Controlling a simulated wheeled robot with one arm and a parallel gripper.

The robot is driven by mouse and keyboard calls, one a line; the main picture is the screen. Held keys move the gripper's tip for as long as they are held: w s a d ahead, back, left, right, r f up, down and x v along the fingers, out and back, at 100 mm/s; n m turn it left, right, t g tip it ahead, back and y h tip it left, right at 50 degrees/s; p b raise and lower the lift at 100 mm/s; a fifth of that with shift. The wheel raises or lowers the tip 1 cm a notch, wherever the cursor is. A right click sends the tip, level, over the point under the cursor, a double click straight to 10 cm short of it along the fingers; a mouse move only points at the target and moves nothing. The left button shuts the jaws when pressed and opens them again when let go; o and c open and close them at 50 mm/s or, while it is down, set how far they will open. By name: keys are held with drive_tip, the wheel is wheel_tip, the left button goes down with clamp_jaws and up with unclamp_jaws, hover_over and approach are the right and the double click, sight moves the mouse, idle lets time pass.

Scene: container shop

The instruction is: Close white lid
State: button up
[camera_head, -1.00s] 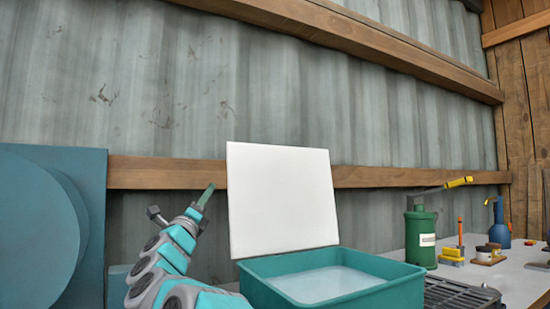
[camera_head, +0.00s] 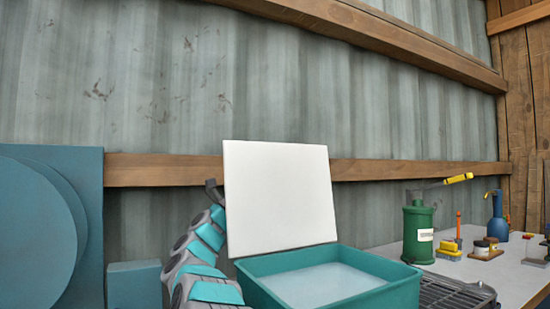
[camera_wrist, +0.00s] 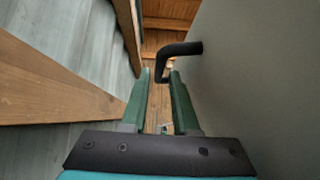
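The white lid (camera_head: 280,198) stands open, close to upright, at the back edge of the teal box (camera_head: 395,293). In the wrist view the lid's back face (camera_wrist: 255,75) fills the right side, in shade. A bent black handle (camera_wrist: 180,48) sticks out from it. My gripper (camera_wrist: 162,72) has its two green fingers apart, with a gap between them. The handle's bent end is at or just beyond the fingertips; I cannot tell if it touches them.
A green canister (camera_head: 418,232), a blue bottle (camera_head: 497,218) and small items stand on the table (camera_head: 480,272) at right. A dark grate (camera_head: 450,297) lies beside the box. A corrugated wall with wooden beams (camera_head: 160,170) is behind. A blue panel (camera_head: 85,170) is at left.

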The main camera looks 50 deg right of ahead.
drive_tip(key=x, duration=0.3)
drive_tip(key=shift+d+r+p, duration=0.1)
drive_tip(key=shift+r+p, duration=0.05)
drive_tip(key=shift+p, duration=0.15)
clamp_jaws()
idle(1.2)
